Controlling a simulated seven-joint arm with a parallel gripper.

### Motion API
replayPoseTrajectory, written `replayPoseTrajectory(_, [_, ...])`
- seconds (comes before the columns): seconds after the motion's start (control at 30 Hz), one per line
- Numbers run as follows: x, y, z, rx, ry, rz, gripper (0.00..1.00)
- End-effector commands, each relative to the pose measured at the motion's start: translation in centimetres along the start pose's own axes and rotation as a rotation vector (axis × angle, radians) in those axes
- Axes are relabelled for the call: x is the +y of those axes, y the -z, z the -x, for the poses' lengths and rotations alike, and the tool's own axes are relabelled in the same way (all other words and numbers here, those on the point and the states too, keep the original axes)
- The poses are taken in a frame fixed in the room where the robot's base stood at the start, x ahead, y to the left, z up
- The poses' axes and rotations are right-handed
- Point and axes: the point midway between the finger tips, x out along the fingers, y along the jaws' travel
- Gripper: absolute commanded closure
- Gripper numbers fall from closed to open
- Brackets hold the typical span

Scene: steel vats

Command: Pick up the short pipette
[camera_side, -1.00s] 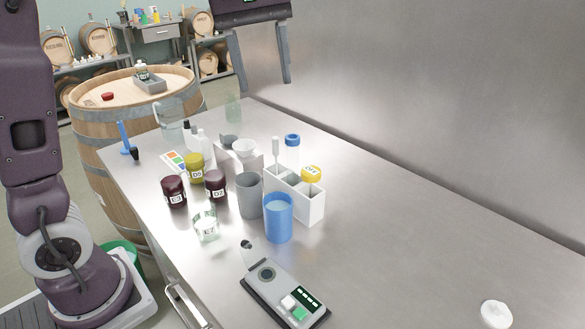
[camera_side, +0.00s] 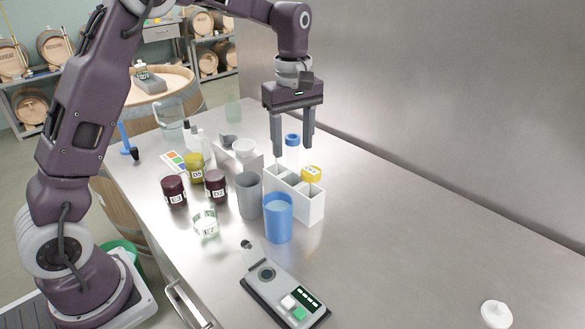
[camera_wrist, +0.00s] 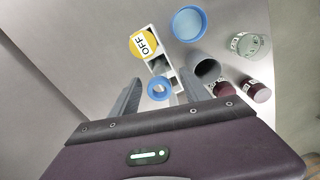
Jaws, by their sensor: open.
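A white rack (camera_side: 310,208) with open compartments stands mid-bench. A slim pale pipette stood upright at its left end a second ago; now my finger covers that spot in the side view, and I cannot make the pipette out surely in the wrist view. My gripper (camera_side: 293,150) is open and points down above the rack's back part. A yellow cap marked OFF (camera_side: 311,174) is in the rack.
A grey cup (camera_side: 249,196) and a blue cup (camera_side: 278,219) stand close before the rack. A device (camera_side: 286,297) lies in front. The right side of the bench is mostly clear.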

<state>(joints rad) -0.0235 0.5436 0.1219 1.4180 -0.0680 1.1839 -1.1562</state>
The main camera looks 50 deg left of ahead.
Motion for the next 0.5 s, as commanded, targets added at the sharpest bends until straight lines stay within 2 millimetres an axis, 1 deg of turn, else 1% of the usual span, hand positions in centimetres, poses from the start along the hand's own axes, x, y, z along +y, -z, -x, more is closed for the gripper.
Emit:
replayPoseTrajectory(0.2, [0.1, 0.3, -3.9, -0.002, 0.004, 0.001, 0.46])
replayPoseTrajectory(0.3, [0.1, 0.3, -5.4, -0.001, 0.003, -0.001, 0.46])
replayPoseTrajectory(0.4, [0.1, 0.3, -5.9, 0.0, 0.001, -0.001, 0.46])
replayPoseTrajectory(0.5, [0.2, 0.3, -5.9, 0.0, 0.0, -0.001, 0.46])
